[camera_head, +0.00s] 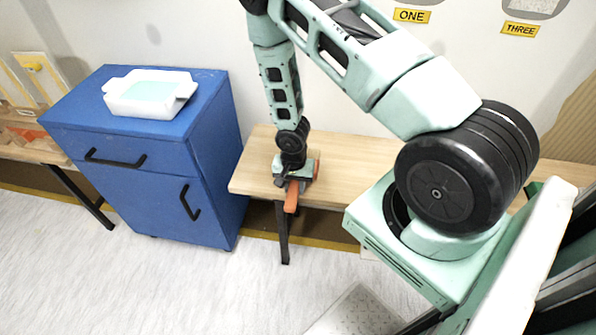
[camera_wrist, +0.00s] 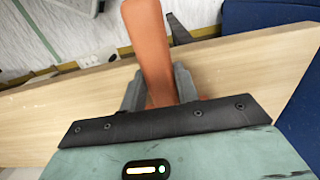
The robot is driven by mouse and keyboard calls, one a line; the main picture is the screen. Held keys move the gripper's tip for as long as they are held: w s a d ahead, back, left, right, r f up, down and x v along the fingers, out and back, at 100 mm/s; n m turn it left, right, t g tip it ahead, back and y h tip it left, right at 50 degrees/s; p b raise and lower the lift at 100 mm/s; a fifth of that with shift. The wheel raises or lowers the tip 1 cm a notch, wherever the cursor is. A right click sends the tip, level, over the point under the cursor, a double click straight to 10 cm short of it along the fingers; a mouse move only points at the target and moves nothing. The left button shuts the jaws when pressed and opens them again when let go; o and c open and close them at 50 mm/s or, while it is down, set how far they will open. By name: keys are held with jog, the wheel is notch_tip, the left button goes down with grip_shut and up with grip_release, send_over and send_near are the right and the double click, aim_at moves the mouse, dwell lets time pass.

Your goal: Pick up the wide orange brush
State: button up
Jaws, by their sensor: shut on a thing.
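The wide orange brush (camera_head: 292,197) is at the front edge of the wooden table, with its orange part sticking out past the edge in the head view. In the wrist view the orange brush (camera_wrist: 150,50) runs up between the two fingers. My gripper (camera_wrist: 160,88) is shut on it, one grey finger on each side. In the head view my gripper (camera_head: 293,182) points down over the table's front edge. The brush's other end is hidden behind the gripper body. I cannot tell whether the brush still touches the table.
The wooden table (camera_head: 255,165) has bare top around my gripper. A blue cabinet (camera_head: 150,160) stands to the left, with a white tray (camera_head: 150,108) of pale liquid on top. Another table with orange items (camera_head: 30,133) is at far left. Signs hang on the wall.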

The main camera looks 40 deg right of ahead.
jog(key=shift+r, duration=0.15)
notch_tip(320, 180, up, 10)
jog(key=shift+p, duration=0.3)
